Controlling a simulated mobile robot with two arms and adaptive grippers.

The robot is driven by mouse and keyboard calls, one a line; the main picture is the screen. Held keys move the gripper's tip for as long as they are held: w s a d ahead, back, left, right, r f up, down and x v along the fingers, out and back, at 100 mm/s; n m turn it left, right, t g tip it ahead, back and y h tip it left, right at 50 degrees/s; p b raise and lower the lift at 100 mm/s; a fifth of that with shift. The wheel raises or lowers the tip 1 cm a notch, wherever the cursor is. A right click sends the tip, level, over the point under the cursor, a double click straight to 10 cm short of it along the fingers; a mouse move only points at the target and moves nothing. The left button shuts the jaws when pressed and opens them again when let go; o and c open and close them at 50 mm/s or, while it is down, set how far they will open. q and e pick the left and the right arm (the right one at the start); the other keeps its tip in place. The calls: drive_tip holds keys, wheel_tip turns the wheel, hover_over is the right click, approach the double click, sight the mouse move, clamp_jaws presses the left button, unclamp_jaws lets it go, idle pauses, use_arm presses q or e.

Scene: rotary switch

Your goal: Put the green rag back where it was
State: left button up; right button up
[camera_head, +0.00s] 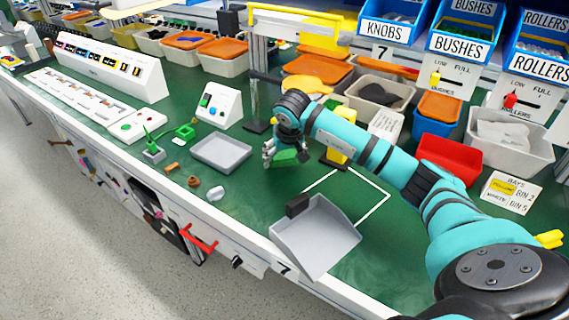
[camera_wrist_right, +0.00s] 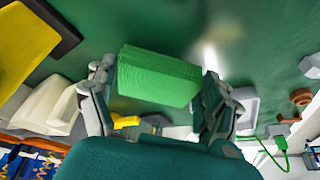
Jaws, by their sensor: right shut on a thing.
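The green rag (camera_wrist_right: 158,77) is a folded, ribbed block. It sits between the two fingers of my right gripper (camera_wrist_right: 155,90), which is shut on it. In the head view my right gripper (camera_head: 284,156) points down over the green bench top, and the rag shows only as a small green patch at the fingers. I cannot tell whether the rag touches the bench. My left gripper is not in view.
A grey tray (camera_head: 221,153) lies left of my gripper. A yellow-topped black stand (camera_head: 337,150) is close on its right. A grey dustpan (camera_head: 316,236) lies at the front edge near a white outline (camera_head: 373,209). Several bins stand behind.

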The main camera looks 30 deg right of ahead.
sight(286, 160)
drive_tip(key=shift+f, duration=1.6)
drive_tip(key=shift+f, duration=0.2)
drive_tip(key=o, duration=1.1)
drive_tip(key=shift+r, duration=0.15)
drive_tip(key=shift+r, duration=0.2)
drive_tip(key=v, duration=1.1)
drive_tip(key=shift+s+r, duration=0.3)
